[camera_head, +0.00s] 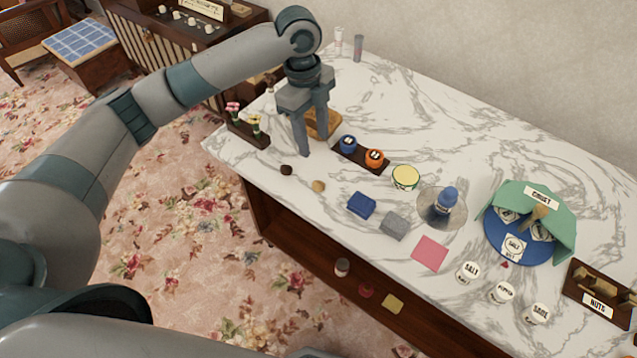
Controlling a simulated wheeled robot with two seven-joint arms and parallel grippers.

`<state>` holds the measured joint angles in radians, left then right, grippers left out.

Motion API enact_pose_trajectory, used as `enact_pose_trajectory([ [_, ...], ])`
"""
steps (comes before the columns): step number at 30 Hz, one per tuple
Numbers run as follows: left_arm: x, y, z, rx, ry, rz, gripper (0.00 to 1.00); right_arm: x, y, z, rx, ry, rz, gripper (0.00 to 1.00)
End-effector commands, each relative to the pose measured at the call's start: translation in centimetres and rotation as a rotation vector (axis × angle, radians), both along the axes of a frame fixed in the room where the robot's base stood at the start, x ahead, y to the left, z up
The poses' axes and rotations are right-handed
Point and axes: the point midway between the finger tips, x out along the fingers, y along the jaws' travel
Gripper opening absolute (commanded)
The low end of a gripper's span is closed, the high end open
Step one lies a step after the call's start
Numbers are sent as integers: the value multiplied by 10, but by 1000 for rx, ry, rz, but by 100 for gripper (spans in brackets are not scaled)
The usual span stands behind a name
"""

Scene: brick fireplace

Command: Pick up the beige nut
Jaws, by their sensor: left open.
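The beige nut (319,186) is small and lies on the white marble counter (335,212) near its front edge. A dark brown nut (286,169) lies a little to its left. My left gripper (313,143) points down, open and with nothing visibly held, above and behind the two nuts in the picture. Its fingers are apart from the beige nut. A tan wooden block (327,123) is partly hidden behind the fingers. My right gripper is not in view.
A flower holder (247,133) stands left of the gripper. A dark tray (348,155) with blue and orange jars is to the right, then a yellow-topped tin (405,177), a blue block (361,205) and a grey block (395,224). A nuts box (603,290) sits far right.

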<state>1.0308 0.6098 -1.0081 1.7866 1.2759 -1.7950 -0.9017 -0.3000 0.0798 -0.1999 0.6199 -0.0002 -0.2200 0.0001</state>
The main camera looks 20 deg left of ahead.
Motion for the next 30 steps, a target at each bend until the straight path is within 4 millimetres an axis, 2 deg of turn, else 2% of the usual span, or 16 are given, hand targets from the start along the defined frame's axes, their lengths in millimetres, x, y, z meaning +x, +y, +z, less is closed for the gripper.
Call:
enact_pose_trajectory([
  [9, -4, -6, -56, 1, 5, 0, 45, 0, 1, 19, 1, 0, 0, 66],
  [15, -5, -10, -84, 1, 3, 0, 45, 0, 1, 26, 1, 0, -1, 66],
  [20, -4, -11, -93, 0, 1, -1, 45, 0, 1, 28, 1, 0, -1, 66],
  [30, -5, -11, -94, 0, 1, 0, 45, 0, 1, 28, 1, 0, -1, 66],
])
